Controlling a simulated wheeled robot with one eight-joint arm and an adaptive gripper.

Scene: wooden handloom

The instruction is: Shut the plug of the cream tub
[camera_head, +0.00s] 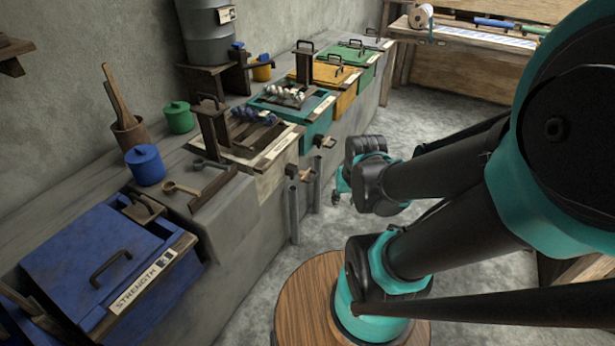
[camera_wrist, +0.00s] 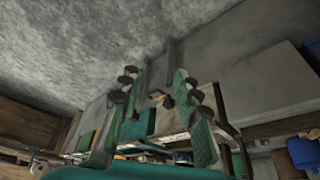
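The cream tub (camera_head: 274,174) stands in the row along the wall in the head view, between the blue tub and the teal tub. Its plug (camera_head: 300,174), a dark fitting with a wooden-coloured handle, sticks out of its front above a grey pipe. My gripper (camera_head: 340,187) is to the right of the plug and apart from it, partly hidden behind my own arm. In the wrist view my gripper (camera_wrist: 164,108) is open, with its teal fingers spread and nothing held.
The teal tub (camera_head: 318,127) and its own plug (camera_head: 325,141) lie beyond the cream tub. Grey pipes (camera_head: 294,214) stand in front of the ledge. The blue tub (camera_head: 75,245) is at near left. Floor beyond the gripper is clear.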

